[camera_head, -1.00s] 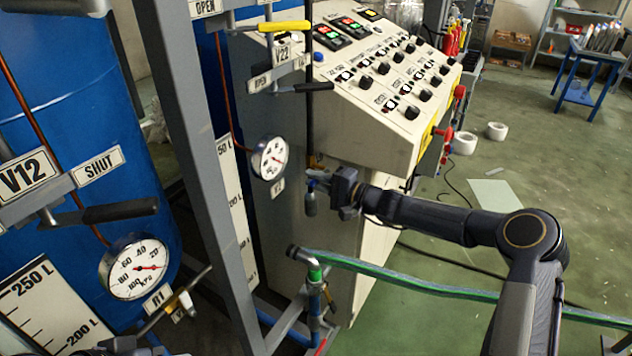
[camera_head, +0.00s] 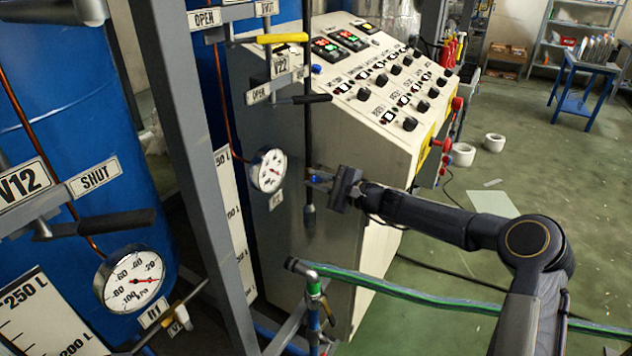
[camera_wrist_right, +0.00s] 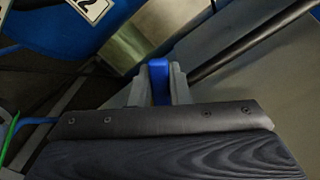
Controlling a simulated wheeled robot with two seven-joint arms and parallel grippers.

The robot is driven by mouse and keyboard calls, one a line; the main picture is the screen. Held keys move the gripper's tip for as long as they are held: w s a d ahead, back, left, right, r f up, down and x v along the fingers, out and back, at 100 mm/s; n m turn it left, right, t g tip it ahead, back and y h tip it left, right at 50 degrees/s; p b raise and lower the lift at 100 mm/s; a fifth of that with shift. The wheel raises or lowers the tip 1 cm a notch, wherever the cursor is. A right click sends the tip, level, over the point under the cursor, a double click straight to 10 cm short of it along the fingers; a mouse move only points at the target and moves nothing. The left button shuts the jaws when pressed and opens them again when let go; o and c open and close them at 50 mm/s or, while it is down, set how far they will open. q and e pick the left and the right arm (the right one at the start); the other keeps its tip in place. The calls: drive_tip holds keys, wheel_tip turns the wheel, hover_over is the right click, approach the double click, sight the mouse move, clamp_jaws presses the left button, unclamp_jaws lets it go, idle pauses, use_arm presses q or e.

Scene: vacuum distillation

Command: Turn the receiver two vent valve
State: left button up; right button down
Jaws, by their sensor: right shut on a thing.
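A small blue valve handle (camera_wrist_right: 158,80) sits between the fingers of my right gripper (camera_wrist_right: 160,84) in the right wrist view. In the head view, my right gripper (camera_head: 322,182) is at a vertical dark pipe (camera_head: 308,130) in front of the cream control cabinet, and is shut on the handle. The fingers hide most of the handle there. A dark cylindrical end piece (camera_head: 309,220) hangs below the grip. The round gauge (camera_head: 269,170) of the second receiver is just left of it. My left gripper does not show.
The V22 tag (camera_head: 281,63) and a black lever (camera_head: 304,99) by an OPEN plate are above my gripper. A grey upright post (camera_head: 185,130) stands left. A green hose (camera_head: 420,292) runs below my arm. Open floor lies to the right.

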idle(0.4)
drive_tip(key=c, duration=1.4)
unclamp_jaws()
drive_tip(key=shift+o, duration=0.2)
drive_tip(key=shift+s+d, duration=0.2)
drive_tip(key=shift+d, duration=0.2)
drive_tip(key=b+v, duration=0.2)
drive_tip(key=v, duration=0.5)
